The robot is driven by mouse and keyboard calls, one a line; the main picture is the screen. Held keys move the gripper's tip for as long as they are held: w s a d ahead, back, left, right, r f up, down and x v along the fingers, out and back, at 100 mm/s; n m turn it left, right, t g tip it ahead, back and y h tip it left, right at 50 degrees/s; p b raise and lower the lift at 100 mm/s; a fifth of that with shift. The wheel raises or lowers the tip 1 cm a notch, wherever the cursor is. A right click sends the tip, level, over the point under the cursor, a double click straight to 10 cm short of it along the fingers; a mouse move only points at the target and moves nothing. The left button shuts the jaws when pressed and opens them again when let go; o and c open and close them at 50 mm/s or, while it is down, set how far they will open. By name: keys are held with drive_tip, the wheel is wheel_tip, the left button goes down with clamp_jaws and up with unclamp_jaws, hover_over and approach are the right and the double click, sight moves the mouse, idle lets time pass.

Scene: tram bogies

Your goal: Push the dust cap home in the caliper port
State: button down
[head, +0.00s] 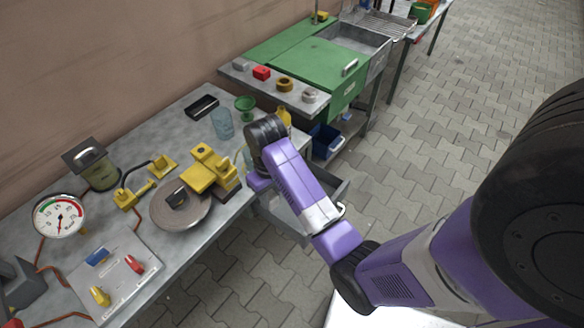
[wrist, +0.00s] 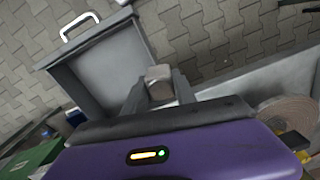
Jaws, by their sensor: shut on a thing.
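My gripper (wrist: 158,84) is shut on a small rounded grey-beige piece, which looks like the dust cap (wrist: 159,74). The yellow caliper (head: 207,172) stands on the workbench at the edge of the brake disc (head: 172,218) in the head view. The disc also shows at the right of the wrist view (wrist: 286,108), apart from the cap. My arm hides most of the gripper in the head view, and I cannot make out the caliper port.
A grey drawer (wrist: 97,68) stands open beside the workbench (head: 225,215). A green cup (head: 245,105), a blue glass (head: 222,123) and a black tray (head: 202,105) stand behind the caliper. A gauge (head: 59,216) and a switch panel (head: 112,272) are at left.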

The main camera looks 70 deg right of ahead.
drive_tip(key=w+a+n, duration=0.2)
drive_tip(key=w+a, duration=0.2)
drive_tip(key=a, duration=0.3)
drive_tip(key=w+a+n, duration=0.3)
drive_tip(key=w+a, duration=0.1)
drive_tip(key=a, duration=0.4)
drive_tip(key=shift+f+b, duration=0.3)
drive_tip(key=shift+b, duration=0.15)
drive_tip(key=shift+w, duration=0.1)
